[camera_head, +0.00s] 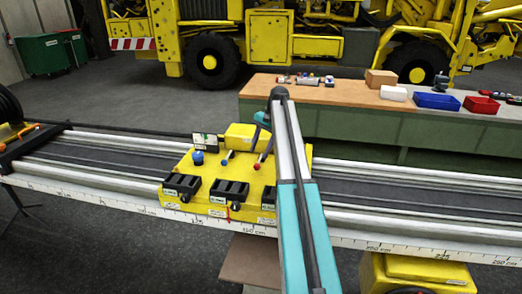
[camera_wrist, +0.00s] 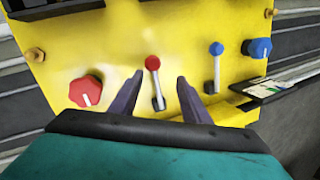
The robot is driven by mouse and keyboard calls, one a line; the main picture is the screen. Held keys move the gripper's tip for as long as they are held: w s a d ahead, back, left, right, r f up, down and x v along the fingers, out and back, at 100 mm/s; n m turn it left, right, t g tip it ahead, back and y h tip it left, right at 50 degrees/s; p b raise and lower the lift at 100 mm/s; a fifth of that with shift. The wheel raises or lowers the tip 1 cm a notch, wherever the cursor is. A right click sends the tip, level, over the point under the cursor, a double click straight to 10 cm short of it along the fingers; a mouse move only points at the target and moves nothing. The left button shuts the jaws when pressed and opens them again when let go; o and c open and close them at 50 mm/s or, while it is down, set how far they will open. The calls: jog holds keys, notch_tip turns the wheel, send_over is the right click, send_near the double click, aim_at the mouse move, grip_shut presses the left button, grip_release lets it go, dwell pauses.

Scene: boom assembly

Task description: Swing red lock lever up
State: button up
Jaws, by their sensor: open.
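The red lock lever (camera_wrist: 153,63) has a red ball on a short metal stem and stands on the yellow panel (camera_wrist: 115,40). In the wrist view it is between my open gripper's (camera_wrist: 161,77) two dark fingers, with visible gaps on both sides. I cannot tell from this whether the fingertips are level with the ball. In the head view the lever's red ball (camera_head: 256,166) shows just left of my arm, on the yellow control block (camera_head: 225,205). My arm hides the right part of the block there.
A blue-tipped lever (camera_wrist: 216,48) and a blue knob (camera_wrist: 260,47) are to the right in the wrist view. A red knob (camera_wrist: 86,91) is to the left. Black clamp-like parts (camera_head: 230,191) line the block's front. A workbench (camera_head: 345,92) stands behind the rail.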

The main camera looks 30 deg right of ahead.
jog(key=p+v, duration=0.6)
jog(key=v, duration=0.7)
dwell(0.5)
